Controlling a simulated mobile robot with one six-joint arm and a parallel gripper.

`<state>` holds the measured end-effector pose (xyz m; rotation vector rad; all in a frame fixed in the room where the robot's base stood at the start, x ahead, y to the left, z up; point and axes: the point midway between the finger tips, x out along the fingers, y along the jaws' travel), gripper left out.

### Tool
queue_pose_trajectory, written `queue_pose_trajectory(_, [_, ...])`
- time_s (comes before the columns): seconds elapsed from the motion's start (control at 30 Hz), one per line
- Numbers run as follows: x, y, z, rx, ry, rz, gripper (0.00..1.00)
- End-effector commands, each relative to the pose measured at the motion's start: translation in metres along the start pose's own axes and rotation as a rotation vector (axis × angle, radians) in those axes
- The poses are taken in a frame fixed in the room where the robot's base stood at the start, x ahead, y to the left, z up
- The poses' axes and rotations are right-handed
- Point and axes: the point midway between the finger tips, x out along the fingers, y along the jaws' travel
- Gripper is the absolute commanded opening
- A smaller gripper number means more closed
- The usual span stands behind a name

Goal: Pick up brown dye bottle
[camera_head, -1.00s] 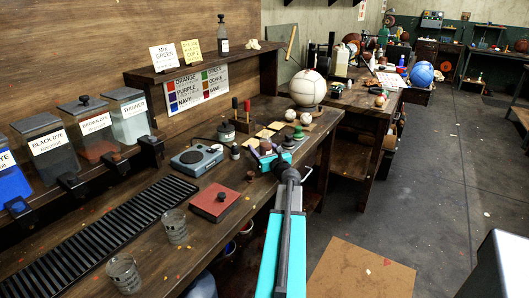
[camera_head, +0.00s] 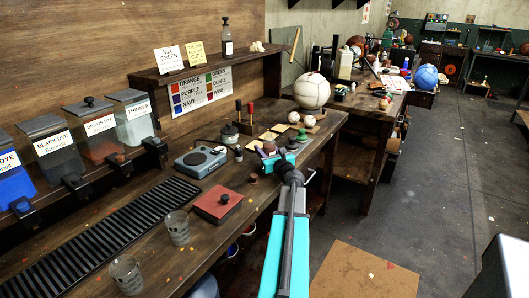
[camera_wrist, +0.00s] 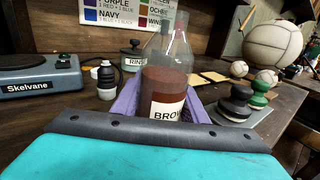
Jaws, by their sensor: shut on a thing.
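The brown dye bottle (camera_wrist: 165,85) stands upright in the wrist view, clear above and dark reddish brown below, with a white label reading "BROW". My gripper (camera_wrist: 166,103) has its purple fingers on either side of it and is shut on it. The bottle's base is hidden behind the gripper's dark edge, so I cannot tell whether it touches the bench. In the head view my gripper (camera_head: 271,156) is over the bench near its front edge, and the bottle is too small there to make out.
A small black-and-white bottle (camera_wrist: 106,80) and a grey-blue hotplate (camera_wrist: 38,76) are to the left. A large white ball (camera_head: 311,90) sits behind. A red-topped box (camera_head: 219,202) lies nearer on the bench.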

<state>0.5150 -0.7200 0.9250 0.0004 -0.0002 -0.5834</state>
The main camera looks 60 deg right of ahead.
Motion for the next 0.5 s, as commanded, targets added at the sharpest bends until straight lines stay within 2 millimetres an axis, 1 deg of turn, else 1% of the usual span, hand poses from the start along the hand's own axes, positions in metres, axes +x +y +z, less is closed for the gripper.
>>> queue_pose_trajectory(0.17, [0.0,0.0,0.015,-0.001,-0.001,0.0,0.13])
queue_pose_trajectory(0.3, [0.0,0.0,0.031,-0.003,-0.002,0.0,0.13])
queue_pose_trajectory(0.33, [-0.004,-0.001,0.032,-0.001,-0.002,-0.002,0.13])
queue_pose_trajectory(0.5, [-0.037,-0.015,0.033,-0.001,0.0,-0.005,0.13])
